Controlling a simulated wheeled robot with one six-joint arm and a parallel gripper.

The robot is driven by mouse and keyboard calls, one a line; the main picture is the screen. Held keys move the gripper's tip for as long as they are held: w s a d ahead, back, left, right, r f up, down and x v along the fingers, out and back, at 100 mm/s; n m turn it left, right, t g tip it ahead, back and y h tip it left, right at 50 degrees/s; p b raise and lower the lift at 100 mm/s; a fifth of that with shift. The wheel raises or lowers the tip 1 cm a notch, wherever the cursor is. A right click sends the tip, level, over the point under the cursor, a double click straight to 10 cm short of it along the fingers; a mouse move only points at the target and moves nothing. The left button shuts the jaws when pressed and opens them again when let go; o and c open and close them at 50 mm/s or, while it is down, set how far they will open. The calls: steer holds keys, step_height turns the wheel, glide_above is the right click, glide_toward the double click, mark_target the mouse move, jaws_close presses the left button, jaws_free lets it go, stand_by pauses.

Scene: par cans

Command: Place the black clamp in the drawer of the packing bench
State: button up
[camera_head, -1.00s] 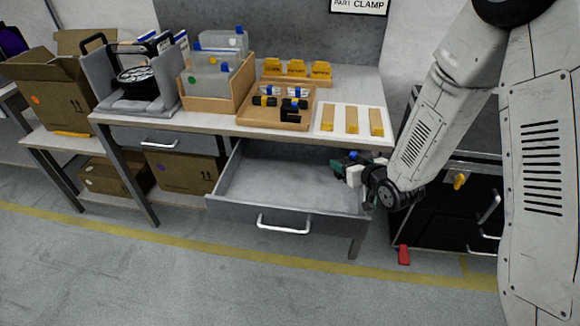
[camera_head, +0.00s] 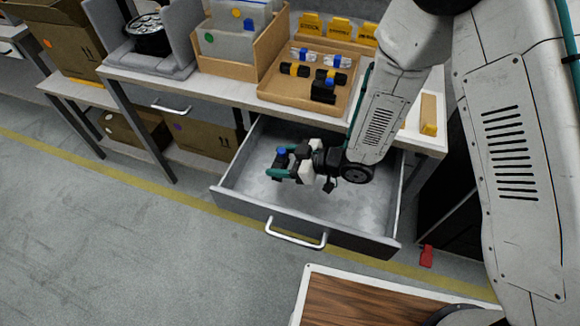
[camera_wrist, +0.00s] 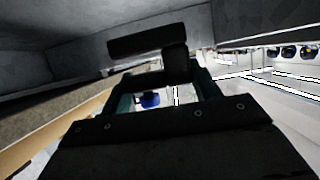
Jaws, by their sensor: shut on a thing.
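The drawer (camera_head: 345,208) of the packing bench (camera_head: 185,96) is pulled open and its grey floor looks bare. My gripper (camera_head: 285,166), with teal fingers, is over the left part of the open drawer, pointing left. It is shut on the black clamp (camera_head: 281,157), which has a blue knob. In the wrist view the clamp (camera_wrist: 150,40) shows as a black bar and block beyond the teal fingers (camera_wrist: 122,100). My gripper hides part of the clamp, and its exact height above the drawer floor is hard to tell.
A wooden tray (camera_head: 275,92) on the bench holds several clamps, including another black one (camera_head: 323,92). A closed drawer (camera_head: 165,98) is to the left. My wrist and forearm cross the drawer's right side.

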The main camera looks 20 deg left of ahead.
steer(key=shift+f, duration=2.55)
steer(key=o, duration=1.1)
steer(key=shift+f, duration=0.15)
steer(key=v, duration=1.2)
steer(key=shift+d, duration=0.1)
